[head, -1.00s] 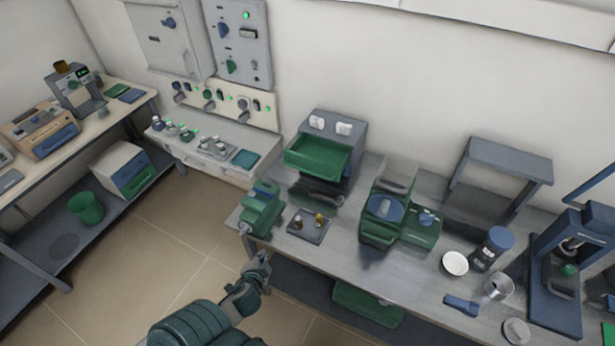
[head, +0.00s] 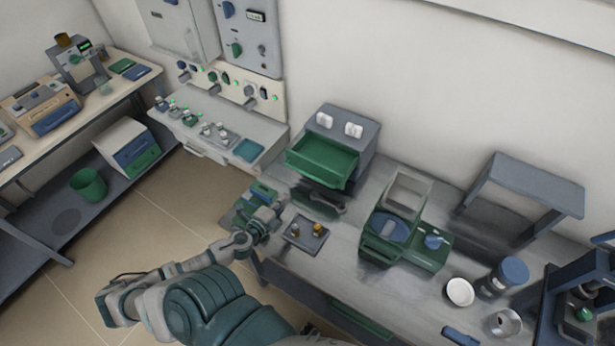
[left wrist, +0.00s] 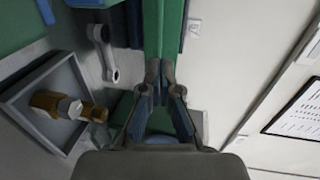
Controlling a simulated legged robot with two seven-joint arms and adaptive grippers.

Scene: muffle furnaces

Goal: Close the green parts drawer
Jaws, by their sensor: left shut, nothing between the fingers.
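The green parts drawer (head: 322,158) is a green bin-like tray sticking out of the front of a grey cabinet (head: 343,122) on the workbench. My left gripper (head: 279,208) is in front of and below the drawer, near the bench's left end and beside a small tray. In the left wrist view, my left gripper (left wrist: 160,66) is shut and empty, its fingertips by a long green strip (left wrist: 162,30), which looks like part of the drawer. I cannot tell whether they touch. My right gripper is not in view.
A small grey tray (head: 305,234) with brass fittings lies right of the gripper. A wrench (left wrist: 108,52) lies near it. A green device (head: 247,205) is partly hidden behind my gripper. A green balance-like machine (head: 400,225) stands farther right.

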